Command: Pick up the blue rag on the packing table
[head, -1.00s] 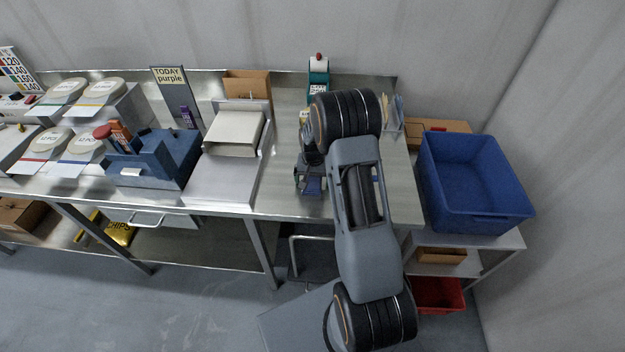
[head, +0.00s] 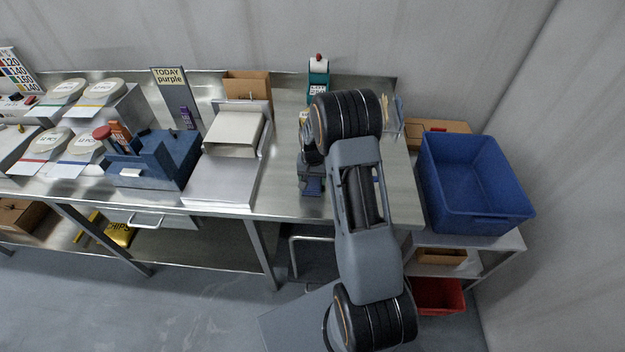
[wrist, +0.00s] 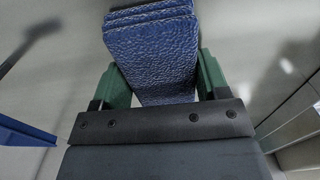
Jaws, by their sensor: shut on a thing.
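The blue rag (wrist: 152,50) is a folded, textured cloth in the middle of the wrist view. My gripper (wrist: 158,85) has its green fingers on either side of the rag and is shut on it. My gripper there is mostly hidden behind my arm. I cannot tell whether the rag touches the table top.
A blue bin (head: 470,180) stands on a stand to the right of the table. A teal device (head: 318,80) stands at the back. A metal scale-like box (head: 235,135) and a dark blue holder (head: 155,155) stand to the left. A red bin (head: 438,295) is below right.

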